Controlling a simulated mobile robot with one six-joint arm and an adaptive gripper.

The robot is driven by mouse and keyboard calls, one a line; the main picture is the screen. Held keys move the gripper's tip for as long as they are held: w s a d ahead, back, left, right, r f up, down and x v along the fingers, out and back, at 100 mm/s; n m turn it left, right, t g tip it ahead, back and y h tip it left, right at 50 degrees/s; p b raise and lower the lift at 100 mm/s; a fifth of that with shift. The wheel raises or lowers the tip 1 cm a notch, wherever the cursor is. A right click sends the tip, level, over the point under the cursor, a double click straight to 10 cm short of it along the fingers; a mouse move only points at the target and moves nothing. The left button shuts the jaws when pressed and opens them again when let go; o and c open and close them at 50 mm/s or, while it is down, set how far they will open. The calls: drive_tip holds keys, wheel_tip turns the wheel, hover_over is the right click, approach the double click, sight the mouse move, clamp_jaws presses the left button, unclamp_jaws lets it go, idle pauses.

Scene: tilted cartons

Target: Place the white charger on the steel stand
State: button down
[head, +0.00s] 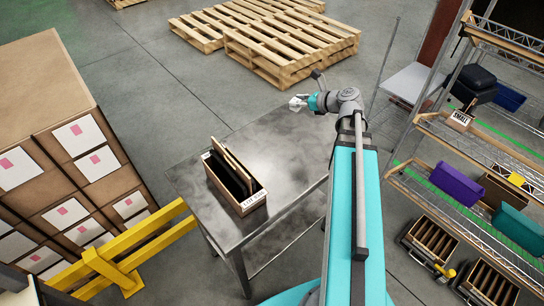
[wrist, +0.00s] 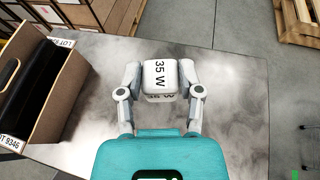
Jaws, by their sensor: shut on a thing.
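The white charger, a rounded block marked "35 W", is in the middle of the wrist view (wrist: 160,76). My gripper (wrist: 160,82) is shut on it, with one grey finger against each side. In the head view, the charger (head: 297,103) is small and pale at the tip of my gripper (head: 304,102), near the far edge of the steel stand. The steel stand (head: 285,150) is a grey metal table; its bare top also shows below the charger in the wrist view (wrist: 75,110). The gap between charger and top cannot be judged clearly.
An open carton (head: 248,203) with dark upright contents stands on the stand's left part, labelled "LOT 9346" in the wrist view (wrist: 45,95). Stacked boxes (head: 60,130) and a yellow barrier (head: 130,250) are left, wire shelves (head: 480,150) right, pallets (head: 270,45) behind. The stand's middle is clear.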

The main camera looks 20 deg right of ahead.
sight(292, 109)
drive_tip(key=shift+n+g+y, duration=0.5)
drive_tip(key=shift+n+y, duration=0.1)
drive_tip(key=f+b, duration=0.1)
drive_tip(key=w+a+f+b, duration=0.1)
drive_tip(key=a+f+b, duration=0.1)
drive_tip(key=f, duration=0.1)
drive_tip(key=shift+w+f+b, duration=0.1)
drive_tip(key=shift+w+b, duration=0.1)
drive_tip(key=shift+b, duration=0.1)
drive_tip(key=shift+w+a+f+y+b, duration=0.15)
drive_tip(key=shift+a+f+y+b, duration=0.15)
drive_tip(key=shift+a+f+b, duration=0.15)
drive_tip(key=shift+d, duration=0.1)
drive_tip(key=w+d+f+b, duration=0.2)
drive_tip(key=w+f+b, duration=0.1)
drive_tip(key=w+d+f+b, duration=0.2)
drive_tip(key=w+f+b, duration=0.1)
drive_tip(key=w, duration=0.1)
drive_tip(key=w+d+f+b, duration=0.2)
drive_tip(key=w+f+b, duration=0.1)
drive_tip(key=w, duration=0.1)
drive_tip(key=shift+w+d, duration=0.2)
drive_tip(key=shift+d, duration=0.05)
drive_tip(key=shift+w+d+f+b, duration=0.25)
drive_tip(key=shift+w+f+b, duration=0.2)
drive_tip(key=shift+f+b, duration=0.25)
drive_tip(key=shift+s+f+b, duration=0.1)
drive_tip(key=shift+f+b, duration=1.2)
drive_tip(key=shift+b, duration=0.05)
